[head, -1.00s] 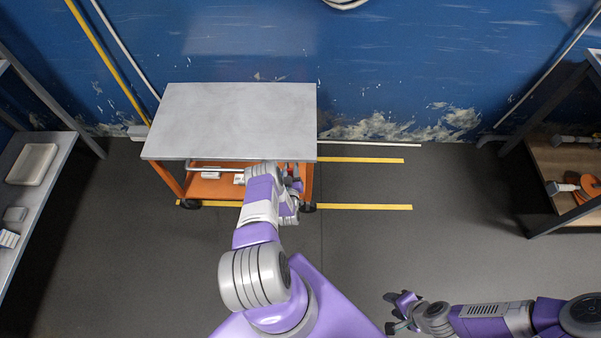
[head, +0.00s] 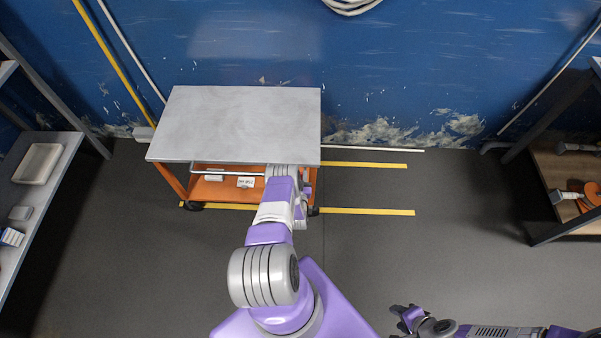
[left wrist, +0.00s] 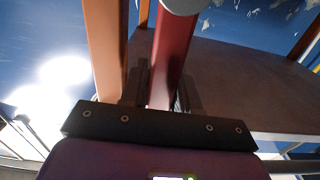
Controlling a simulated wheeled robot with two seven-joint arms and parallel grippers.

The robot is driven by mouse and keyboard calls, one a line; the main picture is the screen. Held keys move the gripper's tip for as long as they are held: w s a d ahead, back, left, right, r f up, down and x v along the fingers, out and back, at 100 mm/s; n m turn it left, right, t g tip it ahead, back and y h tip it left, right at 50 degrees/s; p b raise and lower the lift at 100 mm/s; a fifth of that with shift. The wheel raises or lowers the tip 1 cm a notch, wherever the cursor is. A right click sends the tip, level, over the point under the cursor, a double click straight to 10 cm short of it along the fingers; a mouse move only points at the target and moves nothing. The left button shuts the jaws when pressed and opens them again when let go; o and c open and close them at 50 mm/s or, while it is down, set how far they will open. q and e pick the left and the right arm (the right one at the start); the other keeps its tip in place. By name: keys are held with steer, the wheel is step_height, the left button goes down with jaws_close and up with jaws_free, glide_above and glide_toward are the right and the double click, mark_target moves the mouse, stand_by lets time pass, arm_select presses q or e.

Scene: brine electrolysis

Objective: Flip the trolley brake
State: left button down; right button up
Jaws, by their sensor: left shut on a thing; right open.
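The trolley has a grey top (head: 240,125) and an orange frame, and stands against the blue wall. In the left wrist view, a red lever (left wrist: 174,45) with a grey round end passes between the dark fingers of my left gripper (left wrist: 162,85), which is shut on it. An orange trolley post (left wrist: 104,45) rises just left of the lever. In the head view my left gripper is at the trolley's front right, hidden by my wrist and the top's edge; the lever is hidden there too. My right gripper (head: 407,321) is open and empty over the floor.
Yellow floor lines (head: 365,211) run right of the trolley, where the floor is clear. A shelf with a pale tray (head: 38,163) stands at the left. A wooden shelf (head: 560,175) with orange and grey items stands at the right.

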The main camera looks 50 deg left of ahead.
arm_select(q)
steer(key=c, duration=1)
jaws_free()
steer(key=shift+s+a+f, duration=0.1)
steer(key=shift+s, duration=0.1)
steer(key=shift+o, duration=0.4)
steer(key=shift+w, duration=0.1)
steer(key=p+v, duration=0.2)
steer(key=v, duration=0.5)
steer(key=shift+s+d, duration=0.2)
steer(key=shift+d, duration=0.05)
